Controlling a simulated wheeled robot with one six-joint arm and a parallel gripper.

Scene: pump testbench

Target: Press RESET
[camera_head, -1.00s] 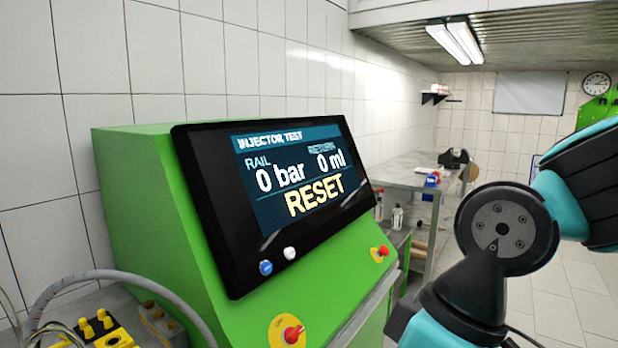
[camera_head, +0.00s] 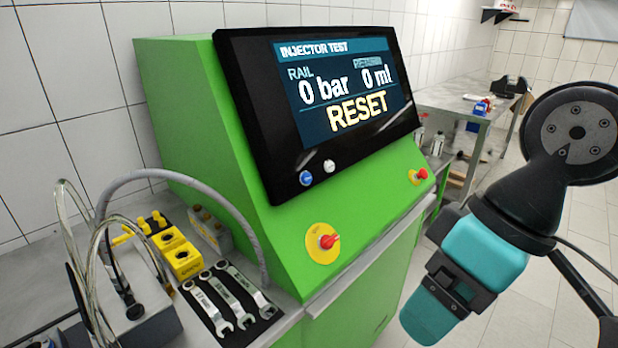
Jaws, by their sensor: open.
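The green test bench (camera_head: 190,110) carries a tilted black panel with a lit screen (camera_head: 345,85). The screen reads INJECTOR TEST, RAIL 0 bar and 0 ml, with RESET in large yellow letters. Below the screen, on the black frame, are a blue button (camera_head: 306,178) and a white button (camera_head: 329,166); any markings on them are too small to read. My teal and black arm is at the right, apart from the bench. My gripper's fingers are not visible in this view.
Wrenches (camera_head: 228,300), yellow blocks and hoses (camera_head: 90,240) occupy the left bench top. A grey table (camera_head: 450,100) stands behind. Floor at the right is open.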

